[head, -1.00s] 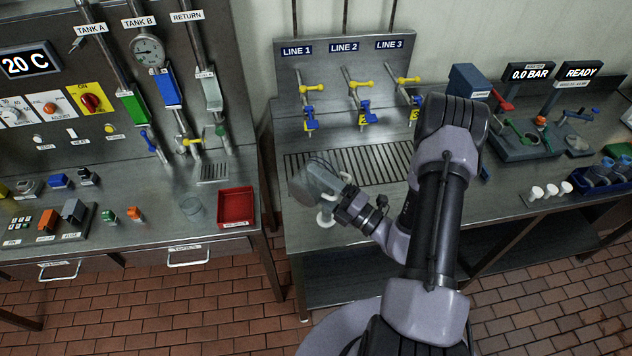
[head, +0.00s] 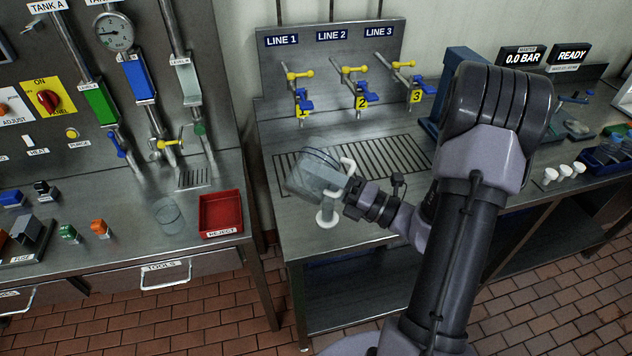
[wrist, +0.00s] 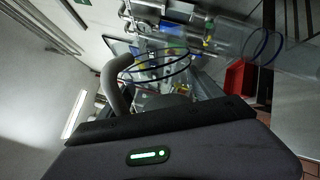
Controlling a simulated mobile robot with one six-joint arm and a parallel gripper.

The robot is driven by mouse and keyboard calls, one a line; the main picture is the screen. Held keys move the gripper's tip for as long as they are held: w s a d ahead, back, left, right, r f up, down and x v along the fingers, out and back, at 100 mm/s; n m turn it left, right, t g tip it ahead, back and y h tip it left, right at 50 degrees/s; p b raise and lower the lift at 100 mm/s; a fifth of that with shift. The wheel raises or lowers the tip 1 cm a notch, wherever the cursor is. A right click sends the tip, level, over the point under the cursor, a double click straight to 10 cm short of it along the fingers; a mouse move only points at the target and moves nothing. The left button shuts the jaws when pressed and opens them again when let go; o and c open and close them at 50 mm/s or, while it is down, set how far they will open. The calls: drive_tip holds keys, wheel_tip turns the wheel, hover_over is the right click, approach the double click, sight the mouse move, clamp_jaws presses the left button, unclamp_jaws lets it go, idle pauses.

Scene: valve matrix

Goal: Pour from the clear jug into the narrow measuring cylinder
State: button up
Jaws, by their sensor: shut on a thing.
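My gripper (head: 347,192) is shut on the clear jug (head: 308,180) and holds it above the right bench, tilted with its mouth towards the left. In the wrist view a clear tube (wrist: 232,42) with blue rings lies beyond the rim. I cannot make out any liquid flowing.
A drain grille (head: 385,157) lies behind the jug, below three valve lines with yellow and blue handles. On the left bench stand a clear beaker (head: 168,217) and a red reject tray (head: 221,213). A gap separates the benches. The right bench's front is mostly clear.

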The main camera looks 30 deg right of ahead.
wheel_tip(320, 180, down, 2)
drive_tip(key=n+b, duration=0.3)
drive_tip(key=b, duration=0.1)
drive_tip(key=shift+f+g, duration=0.15)
drive_tip(key=shift+g, duration=0.25)
drive_tip(key=n+b, duration=0.1)
drive_tip(key=f+n+b, duration=0.1)
drive_tip(key=shift+f+n+g+y, duration=0.25)
drive_tip(key=shift+n+g+y, duration=0.05)
drive_tip(key=shift+y, duration=0.1)
drive_tip(key=a+f+n+b, duration=0.1)
drive_tip(key=s+n+b, duration=0.1)
drive_tip(key=n+b, duration=0.1)
drive_tip(key=a+f+n+g+b, duration=0.1)
drive_tip(key=n, duration=0.1)
drive_tip(key=shift+s+a+f, duration=0.25)
drive_tip(key=shift+a+f, duration=0.05)
drive_tip(key=shift+a, duration=0.05)
drive_tip(key=shift+s+a+f+n+g+b, duration=0.25)
drive_tip(key=shift+a+n+b, duration=0.15)
drive_tip(key=shift+n+b, duration=0.4)
drive_tip(key=shift+s+a+f+n+g+b, duration=0.2)
drive_tip(key=shift+a+n+b, duration=0.3)
drive_tip(key=shift+n, duration=0.5)
drive_tip(key=shift+d, duration=0.1)
